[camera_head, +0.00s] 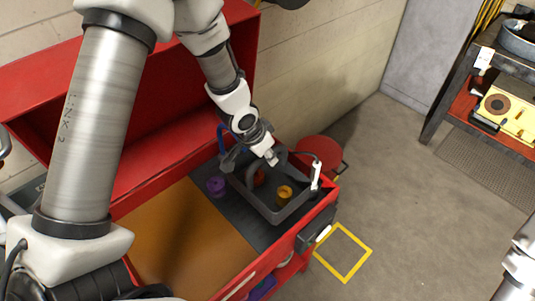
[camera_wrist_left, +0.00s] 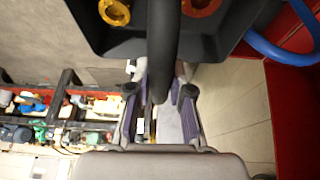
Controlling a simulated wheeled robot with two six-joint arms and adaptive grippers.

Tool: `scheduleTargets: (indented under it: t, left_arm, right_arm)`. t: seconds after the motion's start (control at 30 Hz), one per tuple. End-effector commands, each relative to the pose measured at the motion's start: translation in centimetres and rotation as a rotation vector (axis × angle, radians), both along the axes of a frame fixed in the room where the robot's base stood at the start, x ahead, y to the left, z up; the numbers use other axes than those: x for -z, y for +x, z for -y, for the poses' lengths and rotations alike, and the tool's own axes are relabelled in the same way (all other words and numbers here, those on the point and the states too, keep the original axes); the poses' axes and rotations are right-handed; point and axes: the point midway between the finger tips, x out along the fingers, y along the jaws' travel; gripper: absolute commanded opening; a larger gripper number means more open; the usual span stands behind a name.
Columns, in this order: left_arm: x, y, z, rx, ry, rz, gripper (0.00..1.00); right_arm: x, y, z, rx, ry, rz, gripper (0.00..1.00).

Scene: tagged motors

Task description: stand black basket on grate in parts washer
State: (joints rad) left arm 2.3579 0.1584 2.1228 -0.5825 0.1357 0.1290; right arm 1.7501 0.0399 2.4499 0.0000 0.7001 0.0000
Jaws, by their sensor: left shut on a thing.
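The black basket (camera_head: 282,217) is at the right end of the red parts washer (camera_head: 326,204), over a dark grey surface. I cannot tell whether it touches that surface. A yellow part (camera_head: 285,193) and an orange-red part (camera_head: 259,177) lie in it. My left gripper (camera_head: 271,158) is shut on the basket's handle. In the left wrist view, the handle (camera_wrist_left: 165,45) runs down between the fingers of the left gripper (camera_wrist_left: 160,100), and the basket (camera_wrist_left: 122,42) fills the top. I cannot make out a grate for certain. My right gripper is out of view.
A purple part (camera_head: 216,186) stands left of the basket. An orange-brown panel (camera_head: 185,235) covers the washer's middle. A white nozzle (camera_head: 316,175) stands close to the basket's right. A blue hose (camera_wrist_left: 280,50) is nearby. A red drum (camera_head: 320,149) stands behind.

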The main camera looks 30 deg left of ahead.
Motion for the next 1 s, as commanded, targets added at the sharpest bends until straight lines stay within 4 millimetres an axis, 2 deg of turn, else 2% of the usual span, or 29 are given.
scheduleTargets:
  t: [0.5,1.0]
  left_arm:
    - [5.5,0.0,0.0,0.000,0.000,0.003,0.00]
    - [11.0,0.0,0.0,0.000,0.000,0.003,0.00]
  right_arm:
    - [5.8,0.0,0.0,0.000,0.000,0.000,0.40]
    - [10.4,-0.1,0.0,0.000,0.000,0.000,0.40]
